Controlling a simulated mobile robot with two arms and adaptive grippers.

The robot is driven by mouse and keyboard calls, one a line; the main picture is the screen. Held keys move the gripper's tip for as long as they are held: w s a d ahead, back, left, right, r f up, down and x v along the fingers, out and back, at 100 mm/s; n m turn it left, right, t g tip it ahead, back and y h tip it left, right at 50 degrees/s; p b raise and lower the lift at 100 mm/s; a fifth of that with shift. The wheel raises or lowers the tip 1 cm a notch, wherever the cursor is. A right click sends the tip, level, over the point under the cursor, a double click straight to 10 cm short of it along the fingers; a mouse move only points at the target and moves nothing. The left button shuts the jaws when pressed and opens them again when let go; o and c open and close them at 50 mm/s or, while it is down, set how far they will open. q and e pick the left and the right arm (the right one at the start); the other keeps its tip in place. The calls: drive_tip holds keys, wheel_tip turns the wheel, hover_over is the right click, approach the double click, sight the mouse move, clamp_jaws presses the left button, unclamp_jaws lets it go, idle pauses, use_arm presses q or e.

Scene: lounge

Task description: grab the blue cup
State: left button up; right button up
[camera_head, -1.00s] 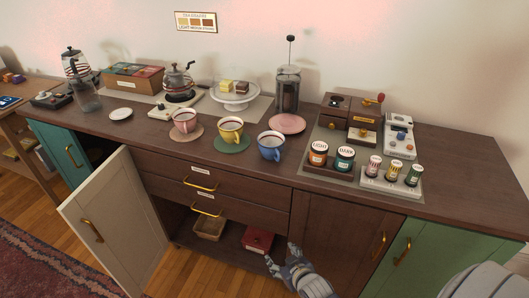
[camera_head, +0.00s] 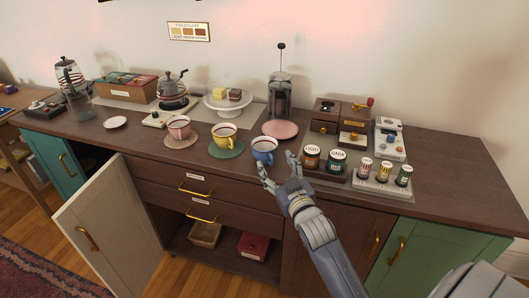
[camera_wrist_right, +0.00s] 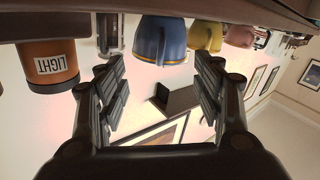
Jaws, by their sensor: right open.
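The blue cup (camera_head: 264,151) stands upright on the wooden counter, to the right of the yellow cup (camera_head: 224,136) and the pink cup (camera_head: 179,128). It holds a dark liquid. My right gripper (camera_head: 278,172) is open and empty at the counter's front edge, just in front of and slightly right of the blue cup. In the right wrist view, which is upside down, the blue cup (camera_wrist_right: 160,40) shows ahead, beyond the spread fingers (camera_wrist_right: 160,95), with its handle visible. I cannot see contact. My left gripper is not in view.
The LIGHT jar (camera_head: 311,157) and DARK jar (camera_head: 337,161) stand close to the right of my right gripper. A pink coaster (camera_head: 281,129) and French press (camera_head: 280,99) are behind the cup. The white cabinet door (camera_head: 100,230) hangs open at left.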

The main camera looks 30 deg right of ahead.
sight(270, 153)
drive_tip(key=shift+p+x, duration=0.35)
drive_tip(key=shift+x, duration=2.9)
drive_tip(key=shift+d+f, duration=0.1)
drive_tip(key=shift+c, duration=0.2)
drive_tip(key=c, duration=1.3)
